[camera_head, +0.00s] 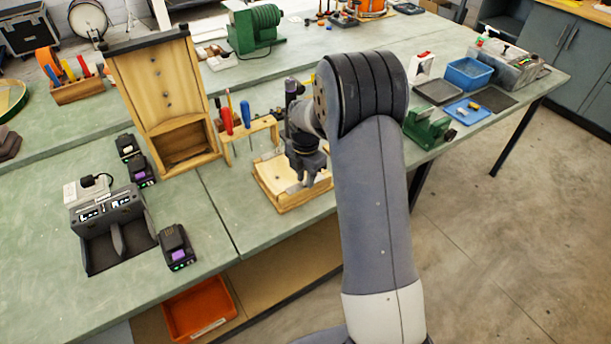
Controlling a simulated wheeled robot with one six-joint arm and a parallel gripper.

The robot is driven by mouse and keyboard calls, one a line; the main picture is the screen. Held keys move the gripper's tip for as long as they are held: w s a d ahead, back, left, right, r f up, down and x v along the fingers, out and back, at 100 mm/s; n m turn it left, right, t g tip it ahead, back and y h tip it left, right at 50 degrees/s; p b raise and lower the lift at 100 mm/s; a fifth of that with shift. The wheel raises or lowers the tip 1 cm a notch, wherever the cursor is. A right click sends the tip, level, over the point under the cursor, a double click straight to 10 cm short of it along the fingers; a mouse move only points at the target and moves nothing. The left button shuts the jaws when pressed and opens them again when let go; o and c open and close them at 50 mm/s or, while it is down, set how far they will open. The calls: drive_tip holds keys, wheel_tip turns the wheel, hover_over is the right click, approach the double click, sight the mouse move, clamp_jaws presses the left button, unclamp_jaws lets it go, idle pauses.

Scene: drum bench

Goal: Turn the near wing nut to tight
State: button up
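I cannot make out a wing nut in the head view. My gripper (307,176) points down over a low wooden box-like fixture (288,204) with a pale top, at the bench's near edge. My arm and gripper hide the right part of the fixture, and whatever lies under the fingers is hidden. The fingers are dark and small here, so I cannot tell whether they are open, shut or touching anything.
A wooden rack (249,131) with screwdrivers stands just behind the fixture. A tall wooden panel (135,80) stands to its left. A charger (105,216) and battery (177,247) lie at left. A green vise-like tool (427,129) is at right. Bare green bench lies between battery and fixture.

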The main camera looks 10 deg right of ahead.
clamp_jaws()
idle(0.3)
